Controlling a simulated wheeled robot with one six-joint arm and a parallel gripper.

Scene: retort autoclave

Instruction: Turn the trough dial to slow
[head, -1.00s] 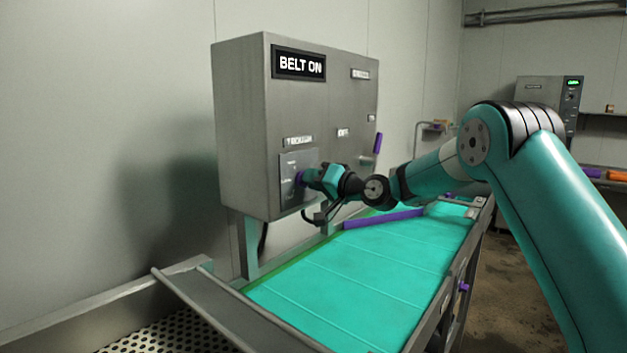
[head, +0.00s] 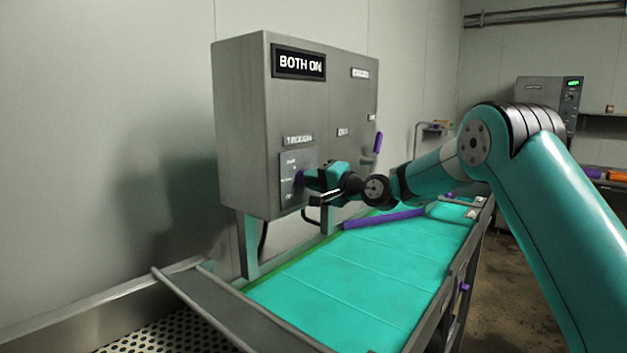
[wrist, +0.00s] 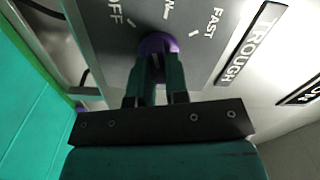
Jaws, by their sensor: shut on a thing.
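The purple trough dial (wrist: 158,44) sits on a grey plate marked OFF, FAST and a partly cut-off label between them, with TROUGH lettered beside the plate. My gripper (wrist: 157,62) is shut on the dial, one finger on each side. In the head view the dial (head: 299,180) is a small purple spot at the tip of my gripper (head: 304,179), low on the grey control box (head: 235,120). The dial's pointer is too hidden by the fingers to read surely. The box's display (head: 299,64) reads BOTH ON.
A purple-handled lever (head: 377,143) stands on the box's right side. Below my arm runs a teal belt (head: 350,285) with a purple bar (head: 382,218) across it. A metal chute (head: 225,305) with perforated plate lies at front left. Another panel (head: 545,105) stands at back right.

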